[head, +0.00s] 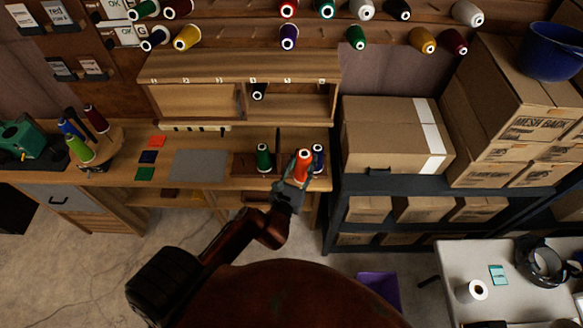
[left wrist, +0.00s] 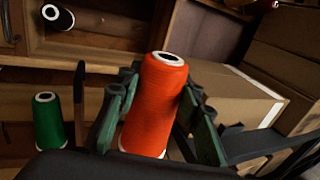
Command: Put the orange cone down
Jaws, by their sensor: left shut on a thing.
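The orange cone (head: 302,165) is a cone of thread with a white-ringed top, standing upright at the right end of the workbench. In the left wrist view the orange cone (left wrist: 156,105) sits between the two green fingers. My left gripper (head: 293,170) is shut on it, and it also shows in the left wrist view (left wrist: 158,110). A dark rack base (head: 243,168) on the bench holds a green cone (head: 263,157) to the left and a blue cone (head: 318,158) just behind on the right. Whether the orange cone's bottom touches the base is hidden. My right gripper is not seen.
A thin dark post (head: 278,146) stands between the green and orange cones. A wooden cubby shelf (head: 195,102) rises behind. Cardboard boxes (head: 388,135) fill a dark shelf to the right. A grey mat (head: 198,164) lies bare on the bench to the left.

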